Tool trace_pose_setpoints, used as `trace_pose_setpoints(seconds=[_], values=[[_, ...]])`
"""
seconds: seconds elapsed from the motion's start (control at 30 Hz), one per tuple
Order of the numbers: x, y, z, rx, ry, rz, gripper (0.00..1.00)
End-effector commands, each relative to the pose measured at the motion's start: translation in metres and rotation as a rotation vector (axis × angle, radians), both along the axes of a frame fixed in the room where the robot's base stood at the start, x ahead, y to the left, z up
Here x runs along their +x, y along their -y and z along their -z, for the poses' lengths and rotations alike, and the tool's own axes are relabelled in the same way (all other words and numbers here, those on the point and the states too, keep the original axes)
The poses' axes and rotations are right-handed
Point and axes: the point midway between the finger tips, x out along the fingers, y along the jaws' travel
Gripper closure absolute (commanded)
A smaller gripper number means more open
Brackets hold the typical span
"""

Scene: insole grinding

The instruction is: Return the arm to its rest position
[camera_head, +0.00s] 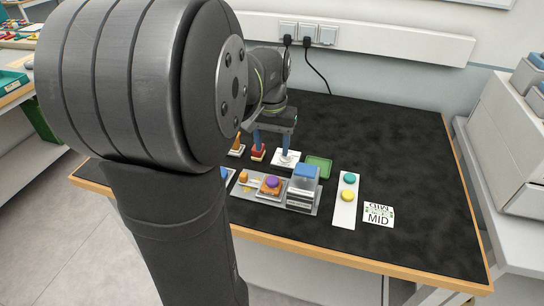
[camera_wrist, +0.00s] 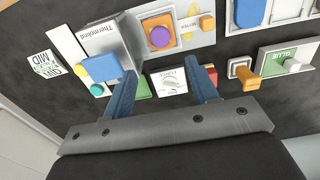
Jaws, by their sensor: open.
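My gripper (camera_head: 271,152) hangs over the back part of the black worktable (camera_head: 400,150), reached by my arm from the left. Its two blue fingers also show in the wrist view (camera_wrist: 160,68); they are spread apart with nothing held between them. A white panel with a dial (camera_wrist: 170,83) shows in the gap between the fingers, below them. A red piece (camera_head: 258,155) and a green tray (camera_head: 319,166) lie close by the fingers. My arm's large near link hides the left part of the table in the head view.
In front of the gripper stand a grey machine with a blue top (camera_head: 304,178) and a purple knob (camera_head: 271,181). A white strip with two buttons (camera_head: 345,207) and a printed card (camera_head: 378,215) lie to the right. The table's right side is clear. A wall with sockets (camera_head: 308,32) stands behind.

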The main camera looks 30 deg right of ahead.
Motion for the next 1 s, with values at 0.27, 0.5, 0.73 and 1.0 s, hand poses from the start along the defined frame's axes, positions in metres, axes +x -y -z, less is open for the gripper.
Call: trace_pose_setpoints(seconds=[0.27, 0.5, 0.73, 1.0], values=[[0.000, 0.000, -0.008, -0.001, 0.001, 0.000, 0.47], [0.000, 0.000, -0.005, 0.001, -0.001, 0.000, 0.47], [-0.001, 0.000, 0.024, 0.003, -0.003, 0.000, 0.47], [-0.001, 0.000, 0.078, 0.003, -0.004, 0.000, 0.47]])
